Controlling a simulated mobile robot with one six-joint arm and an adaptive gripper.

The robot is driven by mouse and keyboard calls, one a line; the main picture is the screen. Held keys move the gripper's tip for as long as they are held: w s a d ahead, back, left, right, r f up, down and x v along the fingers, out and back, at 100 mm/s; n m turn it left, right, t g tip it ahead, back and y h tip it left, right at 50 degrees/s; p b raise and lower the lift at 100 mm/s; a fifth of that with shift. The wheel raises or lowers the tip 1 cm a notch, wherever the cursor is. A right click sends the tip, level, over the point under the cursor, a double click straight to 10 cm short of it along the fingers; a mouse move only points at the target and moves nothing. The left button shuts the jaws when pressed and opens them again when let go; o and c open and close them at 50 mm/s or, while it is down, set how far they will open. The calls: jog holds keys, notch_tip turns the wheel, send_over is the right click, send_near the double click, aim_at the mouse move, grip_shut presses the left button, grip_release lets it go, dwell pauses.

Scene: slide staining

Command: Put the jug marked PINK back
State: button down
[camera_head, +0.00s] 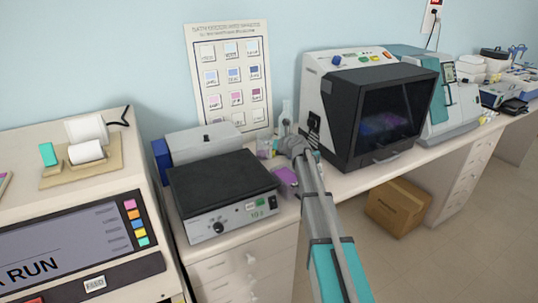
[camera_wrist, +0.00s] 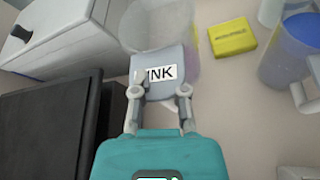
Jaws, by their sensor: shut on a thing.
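The jug marked PINK (camera_wrist: 187,32) is a clear vessel at the top middle of the wrist view, with a faint pinkish tint. Its grey tab carries a white label reading "INK"; the first letter is hidden behind a finger. My gripper (camera_wrist: 160,92) is shut on this tab, one finger on each side. The jug looks upright; whether it touches the bench I cannot tell. In the head view my gripper (camera_head: 292,147) is over the bench between the black-topped device and the dark-fronted machine, and my arm hides much there.
A yellow block (camera_wrist: 232,37) lies right of the jug. A blue-topped vessel (camera_wrist: 286,55) stands farther right. A grey box (camera_wrist: 62,28) and the black-topped device (camera_wrist: 45,125) are on the left. The dark-fronted machine (camera_head: 385,120) stands right of my gripper in the head view.

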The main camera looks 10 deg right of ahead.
aim_at(268, 150)
dwell(0.3)
jog(key=shift+w+f+b, duration=0.35)
jog(key=shift+f+b, duration=0.15)
jog(key=shift+b, duration=0.05)
jog(key=shift+f+b, duration=1.45)
jog(key=shift+f, duration=0.05)
jog(key=shift+f, duration=0.1)
jog(key=c, duration=0.7)
grip_release()
jog(key=shift+o, duration=0.2)
jog(key=shift+s+d+r, duration=0.1)
jog(key=shift+s+r, duration=0.05)
jog(key=shift+r, duration=0.1)
jog(key=p+v, duration=0.4)
jog(key=v, duration=0.7)
jog(key=shift+s+d, duration=0.15)
jog(key=shift+s, duration=0.1)
